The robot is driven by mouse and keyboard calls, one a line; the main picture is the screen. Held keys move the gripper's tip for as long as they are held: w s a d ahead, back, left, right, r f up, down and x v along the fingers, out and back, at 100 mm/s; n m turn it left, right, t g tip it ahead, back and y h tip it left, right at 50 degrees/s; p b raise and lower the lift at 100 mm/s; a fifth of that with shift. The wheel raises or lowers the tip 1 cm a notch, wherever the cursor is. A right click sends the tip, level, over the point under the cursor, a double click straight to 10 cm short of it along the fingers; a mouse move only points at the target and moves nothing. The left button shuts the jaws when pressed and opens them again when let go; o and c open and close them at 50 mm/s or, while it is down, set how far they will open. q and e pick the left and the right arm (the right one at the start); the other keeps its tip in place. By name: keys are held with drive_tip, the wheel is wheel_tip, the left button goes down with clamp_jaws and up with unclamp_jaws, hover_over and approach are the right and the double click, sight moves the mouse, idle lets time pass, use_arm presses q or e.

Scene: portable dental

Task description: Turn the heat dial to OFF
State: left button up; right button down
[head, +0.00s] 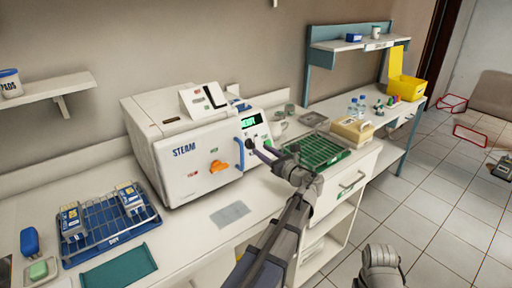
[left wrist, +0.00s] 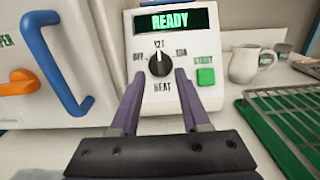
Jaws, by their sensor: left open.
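The heat dial (left wrist: 159,63) is a round black knob with a white pointer on the white panel of the STEAM sterilizer (head: 193,172). Its pointer faces up, towards the 121 mark. OFF is printed at its left, another mark at its right and HEAT below. The display (left wrist: 177,20) above reads READY in green. My left gripper (left wrist: 160,76) is open, its two purple fingers pointing at the panel on either side of the dial's lower part. I cannot tell whether they touch it. In the head view, my left gripper (head: 258,150) is at the panel and partly covers the dial.
A green button (left wrist: 206,76) is right of the dial. A blue handle (left wrist: 54,64) and orange latch (left wrist: 18,88) are on the door at left. A green rack (head: 319,150) lies right of the sterilizer, and a blue rack (head: 105,241) lies left on the counter.

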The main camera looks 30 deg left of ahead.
sight(254, 144)
use_arm(q)
drive_tip(key=shift+x, duration=2.15)
clamp_jaws()
